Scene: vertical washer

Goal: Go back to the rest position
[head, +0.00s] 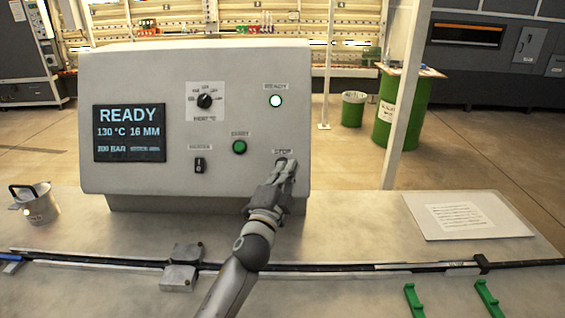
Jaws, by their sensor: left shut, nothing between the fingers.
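My left gripper (285,167) is shut and empty. Its fingertips are in front of the lower right of the grey control panel (180,75), just below the STOP label, and cover what is under that label. I cannot tell whether they touch the panel. The display (129,132) reads READY, 130 °C and 16 MM. A green START button (239,147), a black rotary knob (204,101) and a black switch (199,165) are uncovered. My right gripper is not in view.
A metal mug (40,207) stands left on the bench (345,225). A small metal block (180,270) sits on the dark rail (330,267). A white printed sheet (465,216) lies right, with two green handles (413,299) below it. A pale post (405,110) rises behind the bench.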

